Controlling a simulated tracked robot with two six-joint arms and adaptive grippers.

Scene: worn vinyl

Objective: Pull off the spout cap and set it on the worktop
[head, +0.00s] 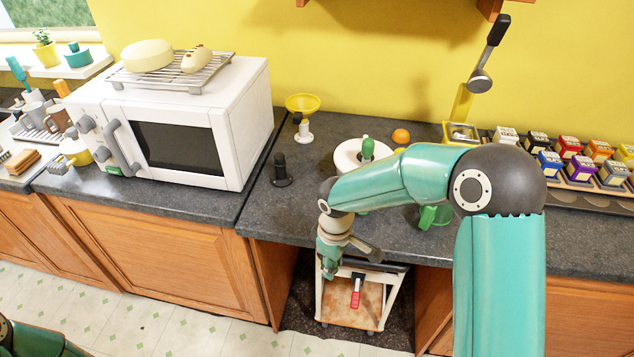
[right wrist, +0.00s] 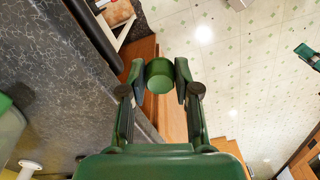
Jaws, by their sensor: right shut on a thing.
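My right gripper (right wrist: 160,82) is shut on a short green cylindrical cap, the spout cap (right wrist: 160,76), which sits between both fingertips. In the head view, my right gripper (head: 329,266) hangs low in front of the worktop (head: 225,205), beyond its front edge; the cap cannot be made out there. In the right wrist view, floor and cabinet front show below the cap, with the worktop to the left. A green object (head: 433,216) stands on the worktop behind my right arm, partly hidden. My left gripper does not show clearly.
A white microwave (head: 228,118) stands at left. A white round container with a green knob (head: 346,158), a black upright piece (head: 280,171) and a yellow funnel (head: 302,103) stand mid-worktop. Several small boxes (head: 569,145) fill the right. A cart (head: 345,313) stands under the worktop.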

